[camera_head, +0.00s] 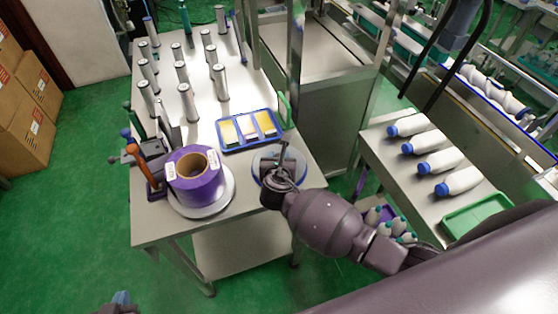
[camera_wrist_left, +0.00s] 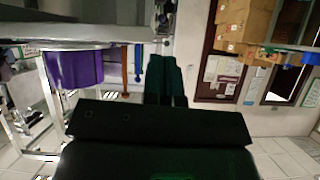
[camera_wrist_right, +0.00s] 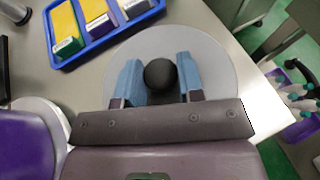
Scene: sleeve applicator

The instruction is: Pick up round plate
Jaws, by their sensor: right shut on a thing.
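The round plate (camera_head: 299,168) is a flat grey disc with a black knob at its middle, at the front right corner of the steel table. It also shows in the right wrist view (camera_wrist_right: 215,65). My right gripper (camera_wrist_right: 160,78) is over the disc, its blue fingers shut on either side of the knob. In the head view the arm and gripper hide part of the disc. I cannot tell whether the disc rests on the table. My left gripper (camera_head: 121,298) is low in front of the table, away from the plate. In the left wrist view its fingers (camera_wrist_left: 166,78) are together and empty.
A purple roll (camera_head: 195,175) on a white disc stands left of the plate. A blue tray (camera_head: 236,147) with coloured blocks lies just behind it. Several silver cylinders stand further back. A side table (camera_head: 430,128) with white bottles stands to the right.

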